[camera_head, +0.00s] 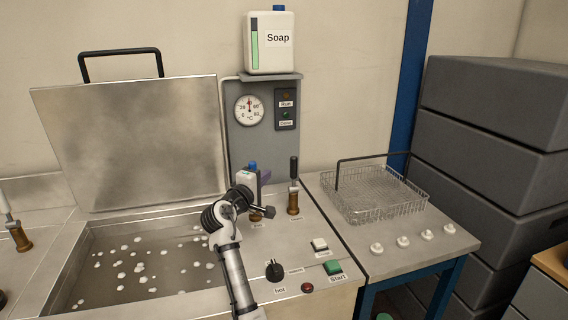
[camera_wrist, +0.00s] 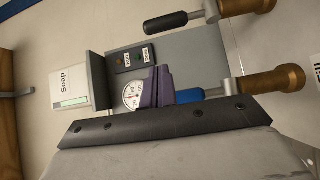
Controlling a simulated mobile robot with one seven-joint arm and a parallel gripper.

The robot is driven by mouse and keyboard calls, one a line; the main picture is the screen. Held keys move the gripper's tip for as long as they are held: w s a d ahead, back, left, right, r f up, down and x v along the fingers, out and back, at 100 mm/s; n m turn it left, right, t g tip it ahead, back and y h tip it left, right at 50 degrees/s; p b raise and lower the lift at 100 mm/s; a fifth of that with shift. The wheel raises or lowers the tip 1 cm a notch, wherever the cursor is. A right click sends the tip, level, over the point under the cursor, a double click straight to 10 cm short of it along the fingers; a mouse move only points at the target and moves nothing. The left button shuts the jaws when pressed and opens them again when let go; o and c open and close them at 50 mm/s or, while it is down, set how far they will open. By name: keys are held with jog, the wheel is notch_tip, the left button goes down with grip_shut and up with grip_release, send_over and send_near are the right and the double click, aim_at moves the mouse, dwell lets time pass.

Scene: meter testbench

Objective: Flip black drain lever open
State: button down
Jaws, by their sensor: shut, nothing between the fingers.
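The black drain lever (camera_head: 294,170) stands upright on a brass valve (camera_head: 293,204) at the right of the sink deck. In the wrist view its black handle (camera_wrist: 166,22) lies at the top edge, apart from my fingers. My gripper (camera_head: 263,177) is shut and empty, to the left of the black lever. Its purple fingers (camera_wrist: 156,88) show in the wrist view close to a blue-handled lever (camera_head: 253,165). That blue handle (camera_wrist: 188,96) is partly hidden by my gripper; whether they touch I cannot tell.
The sink basin (camera_head: 75,270) holds water with white floating bits under a raised lid (camera_head: 140,140). A soap bottle (camera_head: 270,45) and gauge panel (camera_head: 245,140) stand behind. A wire basket (camera_head: 375,195) sits to the right. Knob (camera_head: 274,270) and start button (camera_head: 333,267) are in front.

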aim_at(294, 174)
jog(key=shift+w+d+f, duration=0.15)
jog(key=shift+d+f, duration=0.05)
jog(key=shift+d, duration=0.25)
jog(key=b+x, duration=0.2)
jog(key=x, duration=0.8)
jog(key=shift+d+f+b, duration=0.1)
jog(key=shift+f+b, duration=0.05)
jog(key=shift+b, duration=0.25)
jog(key=shift+s+d, duration=0.1)
jog(key=shift+s, duration=0.25)
